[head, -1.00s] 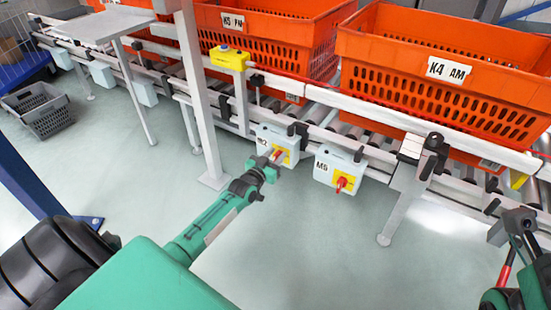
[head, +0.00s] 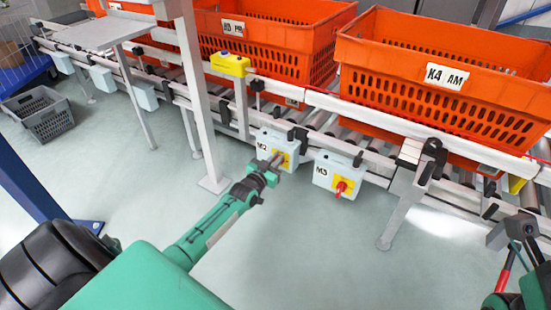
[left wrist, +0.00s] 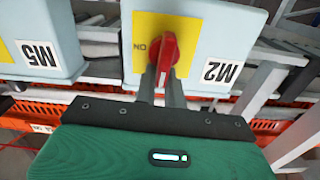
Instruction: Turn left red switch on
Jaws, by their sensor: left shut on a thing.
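The left switch box, labelled M2 (head: 265,137), hangs on the conveyor's side rail in the head view. It also shows upside down in the left wrist view (left wrist: 215,35), with a yellow plate (left wrist: 150,25) marked ON. My left gripper (head: 278,160) is at this box, its fingers (left wrist: 162,83) shut on the red switch (left wrist: 163,50). The knob stands nearly upright in the left wrist view, with ON to its left. The gripper mostly hides this knob in the head view. My right gripper (head: 512,260) is at the right edge; its jaws are unclear.
A second box, M5 (head: 325,170), with its own red switch (head: 341,187) hangs just right of M2. Orange totes (head: 400,75) stand on the conveyor above. A grey post (head: 198,100) rises left of the left gripper. The floor in front is clear.

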